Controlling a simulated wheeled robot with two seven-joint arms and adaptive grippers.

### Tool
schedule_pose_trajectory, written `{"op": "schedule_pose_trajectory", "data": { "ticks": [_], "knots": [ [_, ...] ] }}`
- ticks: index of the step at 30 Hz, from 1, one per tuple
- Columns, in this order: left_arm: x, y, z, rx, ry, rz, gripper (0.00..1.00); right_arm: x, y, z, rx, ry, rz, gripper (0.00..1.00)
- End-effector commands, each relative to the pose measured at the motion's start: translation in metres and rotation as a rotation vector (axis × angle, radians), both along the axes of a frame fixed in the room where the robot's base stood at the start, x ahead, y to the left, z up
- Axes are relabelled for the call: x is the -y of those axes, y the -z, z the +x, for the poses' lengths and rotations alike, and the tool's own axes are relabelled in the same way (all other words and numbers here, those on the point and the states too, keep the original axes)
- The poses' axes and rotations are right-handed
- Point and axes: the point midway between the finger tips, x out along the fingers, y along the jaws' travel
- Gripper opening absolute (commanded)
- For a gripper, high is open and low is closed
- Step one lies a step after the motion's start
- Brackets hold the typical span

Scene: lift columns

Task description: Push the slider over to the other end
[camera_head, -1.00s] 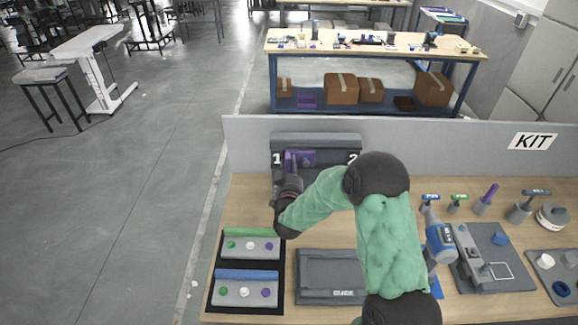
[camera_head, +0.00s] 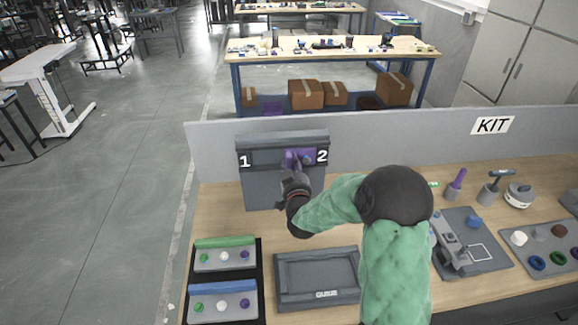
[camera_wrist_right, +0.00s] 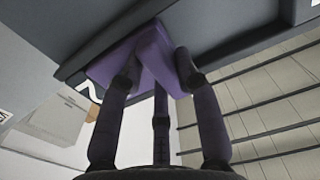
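The purple slider (camera_head: 292,155) sits in the dark slot of an upright grey panel (camera_head: 257,190) marked 1 at left and 2 at right. In the head view it is at the 2 end, close beside that label. In the right wrist view, the slider's purple knob (camera_wrist_right: 153,52) lies between my fingertips, and part of the 2 label shows beside it. My right gripper (camera_head: 296,170) is closed around the knob; the fingers appear to touch it. It also shows in the right wrist view (camera_wrist_right: 158,68). My left gripper is not in view.
A grey partition (camera_head: 400,140) stands behind the panel. On the wooden table lie a grey tray (camera_head: 285,298), two button boxes (camera_head: 225,258) at left, and a fixture (camera_head: 470,240) and several tools at right. Bare tabletop lies between the panel and tray.

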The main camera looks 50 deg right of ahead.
Motion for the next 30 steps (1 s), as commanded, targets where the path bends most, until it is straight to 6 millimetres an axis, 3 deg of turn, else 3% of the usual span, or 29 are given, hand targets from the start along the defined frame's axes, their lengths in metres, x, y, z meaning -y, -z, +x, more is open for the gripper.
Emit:
{"op": "schedule_pose_trajectory", "data": {
  "ticks": [2, 16, 30],
  "knots": [
    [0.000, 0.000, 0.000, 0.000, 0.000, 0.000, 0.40, 0.002, -0.001, -0.001, 0.002, 0.005, -0.001, 0.54],
    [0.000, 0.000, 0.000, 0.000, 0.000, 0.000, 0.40, -0.006, -0.001, -0.008, 0.001, 0.001, -0.001, 0.54],
    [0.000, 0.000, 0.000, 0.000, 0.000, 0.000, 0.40, -0.058, -0.001, -0.072, 0.002, 0.004, -0.001, 0.54]
  ]
}}
